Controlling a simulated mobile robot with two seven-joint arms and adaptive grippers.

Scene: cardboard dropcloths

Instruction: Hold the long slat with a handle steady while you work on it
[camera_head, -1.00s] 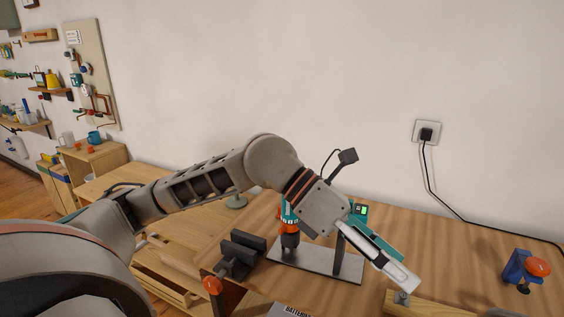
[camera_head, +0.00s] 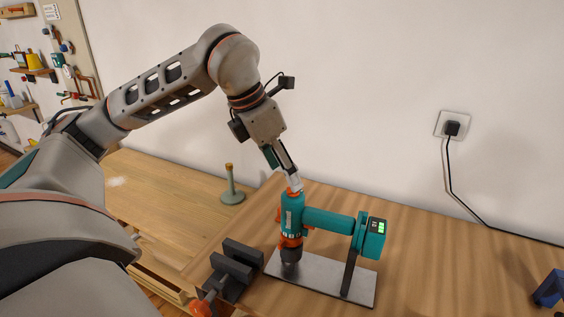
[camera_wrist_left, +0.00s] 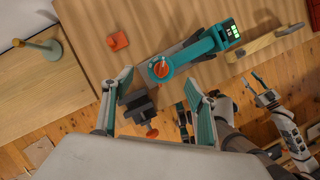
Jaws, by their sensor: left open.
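The long slat with a handle (camera_wrist_left: 262,43) shows in the left wrist view as a pale wooden strip on the bench near its edge, beyond the drill. It is out of the head view. My left gripper (camera_head: 292,182) is just above and behind the teal drill in the head view. In the left wrist view its two fingers (camera_wrist_left: 158,77) are spread wide with nothing between them, well to the left of the slat.
A teal and orange drill (camera_head: 325,220) stands on a grey metal plate (camera_head: 330,288). A dark vise (camera_head: 235,268) sits at the bench's front left. A green peg stand (camera_head: 232,194) is on the lower table. A red block (camera_wrist_left: 118,40) lies on the bench.

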